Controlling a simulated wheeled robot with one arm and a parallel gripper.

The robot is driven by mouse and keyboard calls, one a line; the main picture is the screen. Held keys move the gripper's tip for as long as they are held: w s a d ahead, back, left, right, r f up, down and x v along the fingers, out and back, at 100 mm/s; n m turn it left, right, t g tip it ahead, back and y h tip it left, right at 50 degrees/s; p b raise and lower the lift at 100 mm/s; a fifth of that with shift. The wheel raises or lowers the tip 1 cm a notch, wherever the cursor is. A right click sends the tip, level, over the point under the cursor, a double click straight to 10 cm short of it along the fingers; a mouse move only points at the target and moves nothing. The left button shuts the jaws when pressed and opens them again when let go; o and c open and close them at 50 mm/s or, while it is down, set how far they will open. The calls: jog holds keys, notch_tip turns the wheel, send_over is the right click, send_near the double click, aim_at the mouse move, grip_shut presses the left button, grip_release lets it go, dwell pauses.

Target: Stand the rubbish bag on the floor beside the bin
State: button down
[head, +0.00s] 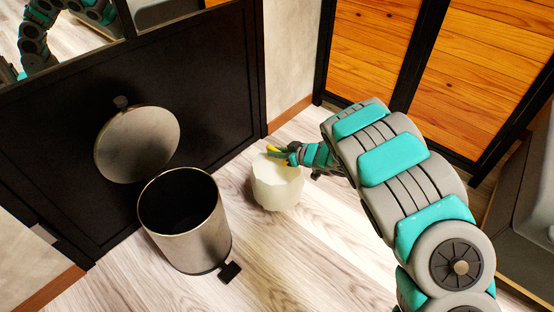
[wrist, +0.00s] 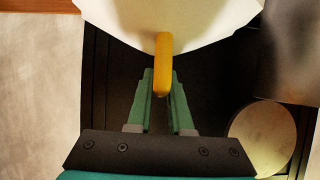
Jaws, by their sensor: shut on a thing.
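The rubbish bag (head: 277,188) is pale cream-white with a yellow handle (head: 275,150) on top. It is upright, to the right of the bin, with a gap between them. Whether its base touches the floor is hard to tell. My gripper (head: 284,154) is at the top of the bag, shut on the yellow handle, which shows between the green fingers in the wrist view (wrist: 162,78). The bag (wrist: 170,22) fills the top of that view. The bin (head: 187,220) is a brushed-metal cylinder with a dark, open interior; its round lid (head: 137,145) is raised behind it.
The bin's black pedal (head: 230,271) sticks out at its front right. A black panel (head: 215,95) stands behind the bin, and wooden-slat doors (head: 372,50) are at the back right. The light wood floor (head: 290,265) is clear in front of the bag.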

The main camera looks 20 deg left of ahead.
jog(key=shift+f+b, duration=0.5)
jog(key=shift+f, duration=1.25)
jog(key=c, duration=0.8)
grip_release()
jog(key=shift+c, duration=0.2)
jog(key=p+v, duration=0.1)
jog(key=v, duration=1.1)
jog(key=shift+p, duration=0.4)
jog(key=shift+r, duration=0.1)
